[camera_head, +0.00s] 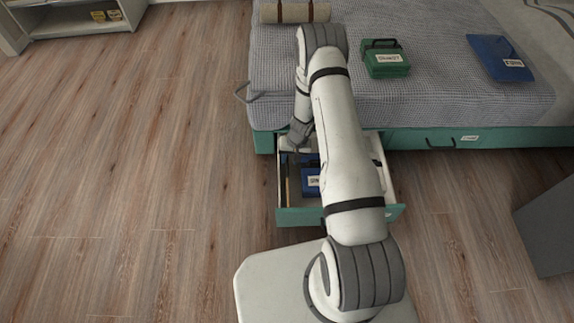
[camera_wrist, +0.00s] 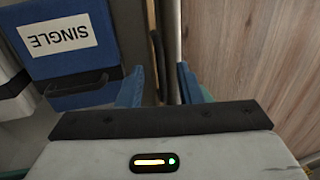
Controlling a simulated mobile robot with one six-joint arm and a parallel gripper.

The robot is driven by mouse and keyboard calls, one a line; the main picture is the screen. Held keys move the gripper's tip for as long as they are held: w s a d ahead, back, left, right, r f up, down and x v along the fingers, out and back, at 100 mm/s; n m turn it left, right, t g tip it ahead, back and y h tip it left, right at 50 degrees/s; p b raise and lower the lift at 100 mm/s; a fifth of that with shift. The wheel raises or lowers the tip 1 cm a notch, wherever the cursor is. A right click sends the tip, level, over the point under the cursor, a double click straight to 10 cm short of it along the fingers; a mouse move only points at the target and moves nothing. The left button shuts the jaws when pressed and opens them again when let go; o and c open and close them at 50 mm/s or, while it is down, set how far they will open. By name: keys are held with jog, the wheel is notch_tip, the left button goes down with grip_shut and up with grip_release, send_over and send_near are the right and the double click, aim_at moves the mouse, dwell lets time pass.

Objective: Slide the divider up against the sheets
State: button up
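A blue pack labelled SINGLE (camera_wrist: 70,45), with a dark handle, lies in the open drawer; it is partly hidden by my arm in the head view (camera_head: 311,181). It appears to be the sheets. A thin brown upright strip, seemingly the divider (camera_head: 291,186), stands left of it in the head view, with a gap between. In the wrist view my gripper (camera_wrist: 160,72) is open, its blue fingers apart. A narrow dark edge (camera_wrist: 157,60), probably the divider, shows between them. Whether either finger touches it I cannot tell.
The drawer's teal front (camera_head: 299,216) is pulled out from under the bed (camera_head: 440,105). Its pale side wall (camera_wrist: 173,25) runs close to my right finger in the wrist view. A green case (camera_head: 386,60) and a blue pack (camera_head: 498,57) lie on the bed. Floor at left is clear.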

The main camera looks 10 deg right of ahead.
aim_at(287, 168)
jog(key=shift+a+f+b, duration=0.15)
jog(key=shift+f+b, duration=0.05)
jog(key=shift+f, duration=0.5)
jog(key=shift+a+f+b, duration=0.15)
jog(key=shift+f, duration=0.55)
jog(key=shift+c, duration=0.4)
grip_shut()
